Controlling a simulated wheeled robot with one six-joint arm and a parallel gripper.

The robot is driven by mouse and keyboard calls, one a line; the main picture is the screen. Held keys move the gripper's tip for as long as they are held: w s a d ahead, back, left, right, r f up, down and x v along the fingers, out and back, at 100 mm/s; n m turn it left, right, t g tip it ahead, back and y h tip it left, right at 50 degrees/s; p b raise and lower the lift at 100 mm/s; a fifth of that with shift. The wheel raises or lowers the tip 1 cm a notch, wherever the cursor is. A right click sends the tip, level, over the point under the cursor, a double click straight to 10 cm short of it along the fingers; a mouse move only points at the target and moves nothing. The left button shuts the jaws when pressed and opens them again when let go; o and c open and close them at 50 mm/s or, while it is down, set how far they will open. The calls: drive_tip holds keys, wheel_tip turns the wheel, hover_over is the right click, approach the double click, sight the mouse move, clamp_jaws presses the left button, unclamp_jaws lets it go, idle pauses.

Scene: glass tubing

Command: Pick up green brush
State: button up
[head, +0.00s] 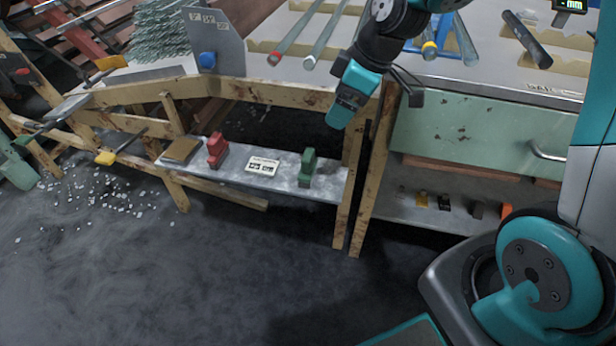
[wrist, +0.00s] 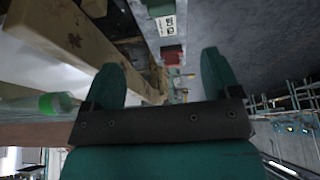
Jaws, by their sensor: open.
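The green brush (head: 307,167) stands upright on the low grey shelf (head: 330,184) under the bench, near the shelf's right end. A green shape at the top edge of the wrist view (wrist: 164,8) appears to be the same brush, partly cut off. My gripper (wrist: 162,62) is open, with its two teal fingers spread and nothing held between them. In the head view the end of my arm hangs in front of the bench edge, above and to the right of the brush, apart from it.
On the same shelf are a red brush (head: 217,150), a printed card (head: 263,166) and a brown block (head: 181,150). A wooden bench leg (head: 347,205) stands just right of the green brush. Glass tubes (head: 325,35) lie on the bench above.

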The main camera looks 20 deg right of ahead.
sight(308, 154)
drive_tip(key=b+x, duration=0.1)
drive_tip(key=x, duration=0.4)
drive_tip(key=b+x, duration=0.2)
drive_tip(key=x, duration=0.3)
drive_tip(key=b+x, duration=0.1)
drive_tip(key=x, duration=0.5)
drive_tip(key=shift+s+a+r+b, duration=0.1)
drive_tip(key=shift+a+b, duration=0.15)
drive_tip(key=shift+b, duration=0.15)
drive_tip(key=c, duration=1)
